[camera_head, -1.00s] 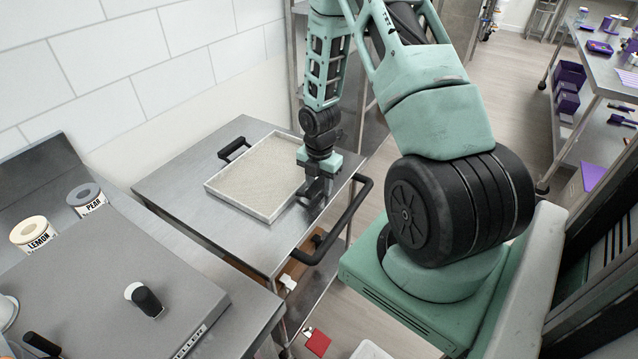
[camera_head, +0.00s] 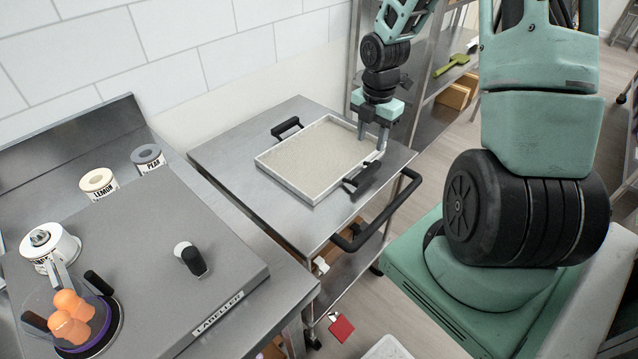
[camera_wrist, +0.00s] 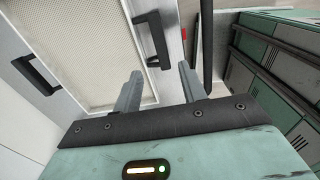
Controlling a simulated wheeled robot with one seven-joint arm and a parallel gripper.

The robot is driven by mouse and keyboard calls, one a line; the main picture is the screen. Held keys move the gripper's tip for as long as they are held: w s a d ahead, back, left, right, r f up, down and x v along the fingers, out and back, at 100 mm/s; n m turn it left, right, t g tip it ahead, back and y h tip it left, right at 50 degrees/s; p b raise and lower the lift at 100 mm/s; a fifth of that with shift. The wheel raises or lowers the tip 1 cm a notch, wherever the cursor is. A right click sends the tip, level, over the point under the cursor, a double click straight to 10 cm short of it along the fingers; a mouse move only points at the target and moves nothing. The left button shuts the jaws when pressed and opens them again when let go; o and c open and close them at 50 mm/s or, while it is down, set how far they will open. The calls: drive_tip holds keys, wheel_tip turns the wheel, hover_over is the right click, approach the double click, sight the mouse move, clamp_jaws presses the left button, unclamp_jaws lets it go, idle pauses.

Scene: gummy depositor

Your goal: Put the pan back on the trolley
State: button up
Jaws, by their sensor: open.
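The pan (camera_head: 313,160), a shallow light-grey tray with a black handle at each of two opposite ends, lies flat on the trolley top (camera_head: 236,160). Its near handle (camera_head: 363,180) is just below my gripper (camera_head: 374,140) in the head view. My gripper is open and empty, above the pan's right rim. In the wrist view the two fingers (camera_wrist: 158,88) point toward the pan (camera_wrist: 85,50), with the near handle (camera_wrist: 153,37) ahead of them and apart from them. The far handle (camera_wrist: 38,74) shows at the left.
The trolley's black push handle (camera_head: 378,217) sticks out on the right. Shelving (camera_head: 440,85) stands behind the trolley.

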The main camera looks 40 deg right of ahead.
drive_tip(key=s+a+r+m, duration=0.1)
drive_tip(key=a+r+m, duration=0.25)
drive_tip(key=a, duration=0.75)
drive_tip(key=s+a+r+m, duration=0.15)
drive_tip(key=a+r, duration=0.35)
drive_tip(key=a, duration=0.7)
drive_tip(key=s+a+r+m, duration=0.2)
drive_tip(key=s+a+m, duration=0.1)
drive_tip(key=s+a, duration=0.3)
drive_tip(key=s+a+r+m, duration=0.2)
drive_tip(key=s+a+m, duration=0.1)
drive_tip(key=s+a, duration=0.4)
drive_tip(key=shift+s+a+r+m+y, duration=0.3)
drive_tip(key=shift+s+m, duration=0.1)
drive_tip(key=shift+s, duration=0.75)
